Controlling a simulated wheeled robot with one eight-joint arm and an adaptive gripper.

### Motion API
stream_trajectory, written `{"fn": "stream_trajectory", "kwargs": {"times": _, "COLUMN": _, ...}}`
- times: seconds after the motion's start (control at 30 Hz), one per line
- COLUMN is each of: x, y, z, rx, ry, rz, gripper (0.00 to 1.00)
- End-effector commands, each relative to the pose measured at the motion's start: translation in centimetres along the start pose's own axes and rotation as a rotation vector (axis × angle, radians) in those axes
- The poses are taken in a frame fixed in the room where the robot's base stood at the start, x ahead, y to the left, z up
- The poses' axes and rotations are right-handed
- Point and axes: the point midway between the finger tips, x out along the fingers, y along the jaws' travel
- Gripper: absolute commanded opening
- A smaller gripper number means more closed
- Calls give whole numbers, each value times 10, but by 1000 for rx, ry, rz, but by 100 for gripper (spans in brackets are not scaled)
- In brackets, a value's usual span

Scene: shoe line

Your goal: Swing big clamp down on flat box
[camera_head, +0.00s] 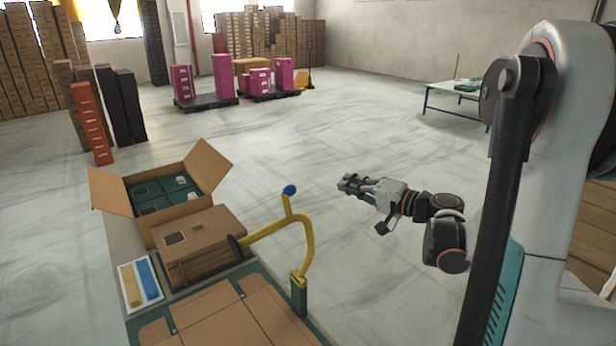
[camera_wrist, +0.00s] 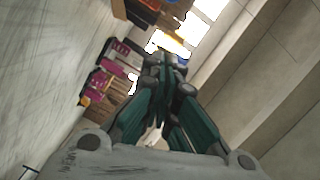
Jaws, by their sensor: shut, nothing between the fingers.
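The big clamp (camera_head: 306,246) is a bent yellow bar with a blue knob (camera_head: 290,190) on its upright handle and a green post at its foot. Its bar rises from the post and reaches left to a dark pad (camera_head: 237,248), which in the picture is above the flat cardboard. The flat box (camera_head: 235,318) is an opened-out brown sheet on the green-cornered front of the table. My gripper (camera_head: 346,184) is in the air to the right of the blue knob, apart from the clamp, shut and empty. Its closed fingers (camera_wrist: 165,70) fill the middle of the wrist view; the clamp is not clear there.
A closed brown carton (camera_head: 205,232) is behind the flat box, near the clamp pad. An open carton (camera_head: 160,190) with green shoe boxes is behind it. A card with yellow and blue strips (camera_head: 140,284) lies at left. Open floor surrounds my gripper.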

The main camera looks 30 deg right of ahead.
Motion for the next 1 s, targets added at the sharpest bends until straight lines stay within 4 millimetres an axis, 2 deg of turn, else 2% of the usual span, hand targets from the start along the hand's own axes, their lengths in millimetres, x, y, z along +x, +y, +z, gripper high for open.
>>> {"fn": "stream_trajectory", "kwargs": {"times": 0.3, "x": 0, "y": 0, "z": 0, "rx": 0, "ry": 0, "rz": 0, "gripper": 0}}
{"fn": "stream_trajectory", "kwargs": {"times": 0.47, "x": 11, "y": 0, "z": 0, "rx": 0, "ry": -1, "rz": 0, "gripper": 0}}
{"fn": "stream_trajectory", "kwargs": {"times": 0.97, "x": 103, "y": 0, "z": 1, "rx": -1, "ry": -3, "rz": 0, "gripper": 0}}
{"fn": "stream_trajectory", "kwargs": {"times": 1.0, "x": 104, "y": 0, "z": 9, "rx": -1, "ry": -3, "rz": 0, "gripper": 0}}
